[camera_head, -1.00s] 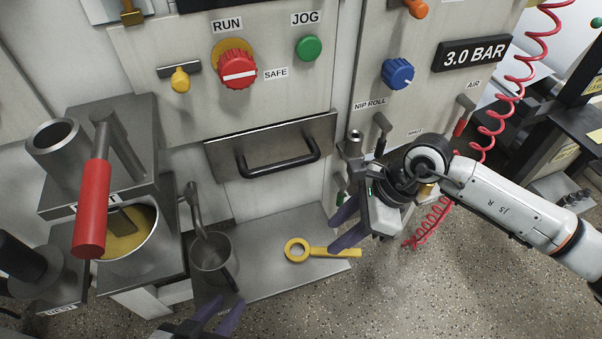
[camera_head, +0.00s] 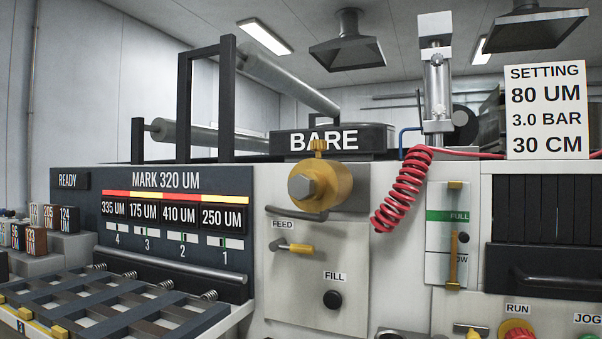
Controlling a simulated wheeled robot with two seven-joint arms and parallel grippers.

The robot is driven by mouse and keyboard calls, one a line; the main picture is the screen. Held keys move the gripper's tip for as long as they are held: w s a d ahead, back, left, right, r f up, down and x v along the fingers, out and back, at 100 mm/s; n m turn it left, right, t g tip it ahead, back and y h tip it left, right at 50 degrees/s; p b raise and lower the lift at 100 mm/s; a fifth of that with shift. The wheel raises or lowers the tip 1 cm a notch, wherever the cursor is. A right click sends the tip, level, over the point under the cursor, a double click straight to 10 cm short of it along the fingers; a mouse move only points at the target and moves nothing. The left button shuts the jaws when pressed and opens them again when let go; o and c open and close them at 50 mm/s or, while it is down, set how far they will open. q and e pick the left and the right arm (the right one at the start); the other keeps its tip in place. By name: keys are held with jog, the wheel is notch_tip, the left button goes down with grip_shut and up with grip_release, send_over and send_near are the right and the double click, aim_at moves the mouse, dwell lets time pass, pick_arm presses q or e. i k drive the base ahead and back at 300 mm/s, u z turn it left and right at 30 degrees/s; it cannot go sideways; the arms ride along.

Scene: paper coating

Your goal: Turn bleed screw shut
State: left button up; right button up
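A brass, round housing (camera_head: 320,186) with a grey hex face sits on the front of the machine, right of centre. A small ribbed brass screw (camera_head: 318,147) stands upright on top of it. It looks like the bleed screw, but no label names it, and I cannot tell how far it is turned. Below are a yellow-tipped FEED lever (camera_head: 297,248) and a black FILL button (camera_head: 332,299). Neither of my grippers is in this view.
A level gauge (camera_head: 453,240) marked FULL is right of the housing. A coiled red hose (camera_head: 402,190) hangs between them. A setting sign (camera_head: 546,110) reads 80 UM, 3.0 BAR, 30 CM. A slatted rack (camera_head: 110,305) juts out at lower left.

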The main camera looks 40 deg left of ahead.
aim_at(317, 145)
jog(key=k, duration=1)
jog(key=u, duration=0.9)
jog(key=i, duration=1.65)
jog(key=z, duration=0.3)
